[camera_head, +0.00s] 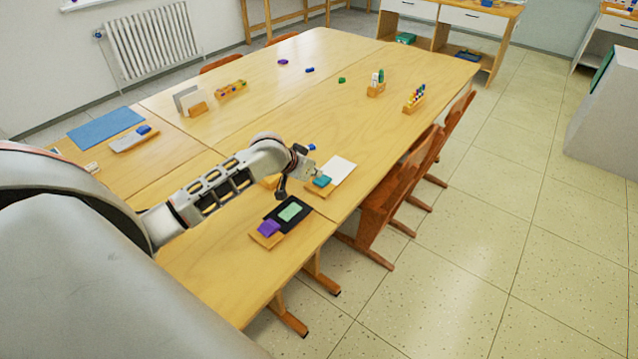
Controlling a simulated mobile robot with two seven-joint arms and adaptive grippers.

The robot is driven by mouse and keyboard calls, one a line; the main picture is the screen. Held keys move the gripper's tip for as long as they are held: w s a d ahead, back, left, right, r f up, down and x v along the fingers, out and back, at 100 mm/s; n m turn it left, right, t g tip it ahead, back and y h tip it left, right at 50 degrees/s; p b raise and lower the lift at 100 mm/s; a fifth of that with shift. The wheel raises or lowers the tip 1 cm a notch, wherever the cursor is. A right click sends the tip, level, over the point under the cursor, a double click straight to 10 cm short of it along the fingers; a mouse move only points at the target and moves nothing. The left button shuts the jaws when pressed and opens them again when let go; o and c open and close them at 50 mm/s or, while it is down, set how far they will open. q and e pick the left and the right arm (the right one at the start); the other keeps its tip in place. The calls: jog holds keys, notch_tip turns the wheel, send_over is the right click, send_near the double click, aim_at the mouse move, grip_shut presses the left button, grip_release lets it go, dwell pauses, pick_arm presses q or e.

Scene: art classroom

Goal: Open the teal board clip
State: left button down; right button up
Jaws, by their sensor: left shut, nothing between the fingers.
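The teal board clip (322,181) sits at the near end of a small wooden board (317,193) with a white sheet (339,168) on it, near the table's right edge. My left arm reaches in from the left. My left gripper (312,174) is shut and empty, right at the clip's far-left side. I cannot tell whether it touches the clip. The clip's far side is partly hidden by the gripper. My right gripper is not in view.
Wooden chairs (385,200) line the right edge. Peg holders (414,103) stand farther back.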

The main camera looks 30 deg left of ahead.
aim_at(324, 184)
pick_arm(q)
jog(key=x, duration=0.3)
notch_tip(324, 184, down, 2)
jog(key=shift+s+f, duration=0.15)
jog(key=shift+f, duration=0.75)
